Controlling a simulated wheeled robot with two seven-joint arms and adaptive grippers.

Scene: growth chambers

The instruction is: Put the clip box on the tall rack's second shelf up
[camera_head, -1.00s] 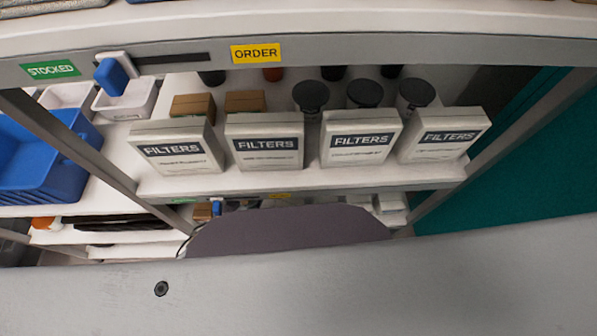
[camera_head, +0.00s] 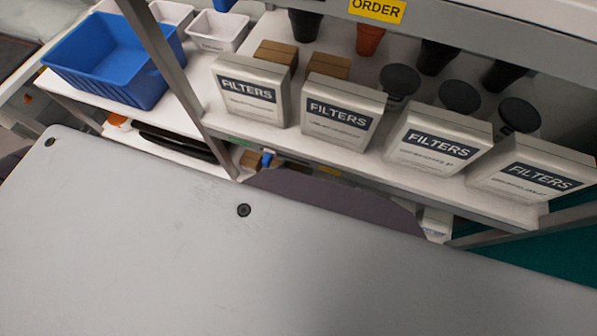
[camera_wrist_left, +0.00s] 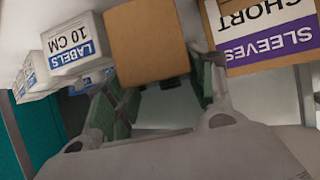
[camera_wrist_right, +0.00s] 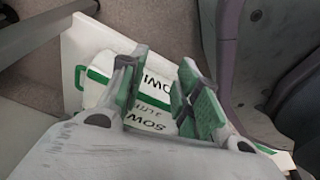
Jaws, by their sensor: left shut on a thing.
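My left gripper (camera_wrist_left: 160,92) shows in its wrist view, shut on a plain brown box (camera_wrist_left: 146,42), with a green-padded finger on each side. No label shows on the box's visible face, so I cannot read whether it is the clip box. My right gripper (camera_wrist_right: 158,88) is open in its wrist view, fingers apart above a white, green-edged item (camera_wrist_right: 110,68) lettered "SOWI". I cannot make out either gripper in the head view. There, a rack shelf (camera_head: 385,168) carries several white FILTERS boxes (camera_head: 338,115); I cannot tell its level.
Brown boxes (camera_head: 277,54) and dark pots (camera_head: 398,80) stand behind the FILTERS boxes. A blue bin (camera_head: 108,62) and white bins (camera_head: 217,32) are at left. In the left wrist view, a LABELS box (camera_wrist_left: 75,44) and a SLEEVES box (camera_wrist_left: 262,35) flank the brown box.

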